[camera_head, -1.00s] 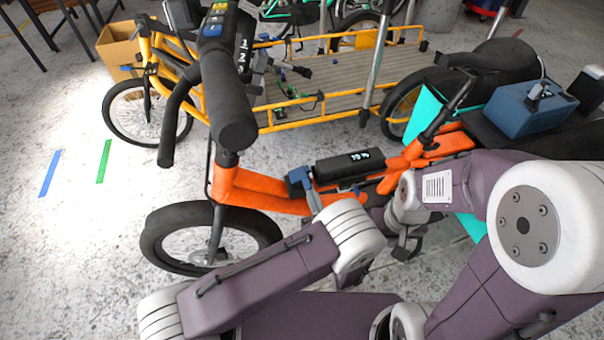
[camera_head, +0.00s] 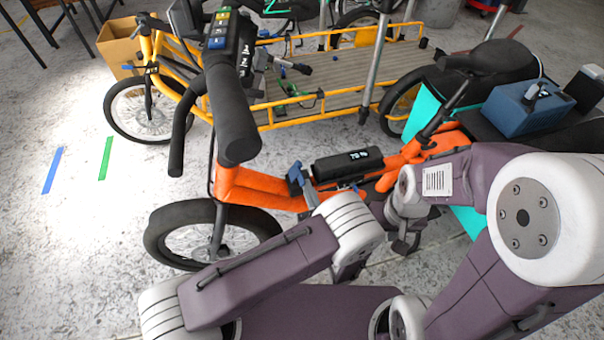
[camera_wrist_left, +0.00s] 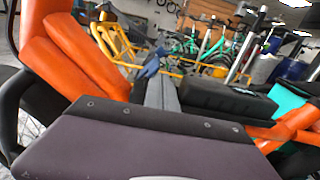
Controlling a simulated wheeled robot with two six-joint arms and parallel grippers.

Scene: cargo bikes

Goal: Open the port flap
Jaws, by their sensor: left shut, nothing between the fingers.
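The orange cargo bike (camera_head: 262,190) stands in front of me with a black battery (camera_head: 347,165) on its frame. A small blue piece, apparently the port flap (camera_head: 295,178), sits at the battery's left end and looks tilted up. The flap also shows in the left wrist view (camera_wrist_left: 152,68), just beyond the fingertips. My left gripper (camera_head: 309,190) is shut and empty, with its grey tips close to the flap; I cannot tell whether they touch. The fingers rise beside the battery in the left wrist view (camera_wrist_left: 162,92).
The black handlebar (camera_head: 232,120) rises left of the battery. A yellow cargo bike (camera_head: 335,95) with a flat deck stands behind. A blue box (camera_head: 525,108) sits on the orange bike's rear.

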